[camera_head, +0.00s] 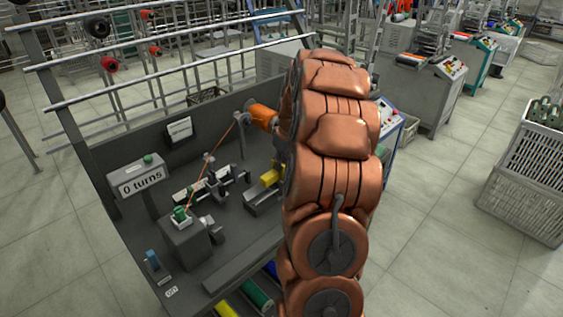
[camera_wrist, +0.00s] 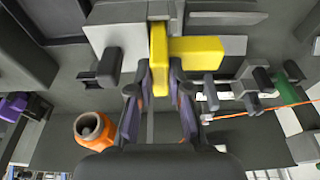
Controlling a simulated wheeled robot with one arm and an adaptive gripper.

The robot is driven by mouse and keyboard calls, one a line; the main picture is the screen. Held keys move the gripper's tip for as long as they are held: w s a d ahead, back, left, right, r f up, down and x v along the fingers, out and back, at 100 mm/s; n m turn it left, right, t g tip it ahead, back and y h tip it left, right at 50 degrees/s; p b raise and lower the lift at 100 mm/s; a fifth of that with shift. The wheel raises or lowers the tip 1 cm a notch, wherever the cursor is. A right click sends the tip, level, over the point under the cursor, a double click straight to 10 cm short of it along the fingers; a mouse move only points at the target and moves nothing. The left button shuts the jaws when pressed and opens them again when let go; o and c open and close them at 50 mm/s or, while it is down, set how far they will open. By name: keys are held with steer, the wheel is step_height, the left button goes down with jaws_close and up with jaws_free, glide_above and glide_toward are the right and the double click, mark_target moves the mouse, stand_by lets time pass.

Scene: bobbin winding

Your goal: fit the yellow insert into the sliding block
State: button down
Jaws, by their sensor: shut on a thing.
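The yellow insert (camera_wrist: 196,49) is T-shaped in the wrist view, with an upright plate between my fingertips and an arm reaching right. My gripper (camera_wrist: 160,74) is shut on the plate's lower end. In the head view the yellow insert (camera_head: 270,175) shows just left of my arm, above a grey block (camera_head: 262,200), which may be the sliding block. In the wrist view a light grey block (camera_wrist: 112,38) lies behind the insert. I cannot tell whether the insert is seated or only over it. My arm hides the gripper in the head view.
An orange spool (camera_head: 263,117) stands behind, and its thread runs left to the guides. In the wrist view dark posts (camera_wrist: 107,66) flank the fingers. The bench front has a raised bar.

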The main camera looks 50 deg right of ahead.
steer(key=shift+f+b, duration=0.4)
steer(key=shift+f, duration=0.2)
steer(key=c, duration=1)
jaws_free()
steer(key=v, duration=1.2)
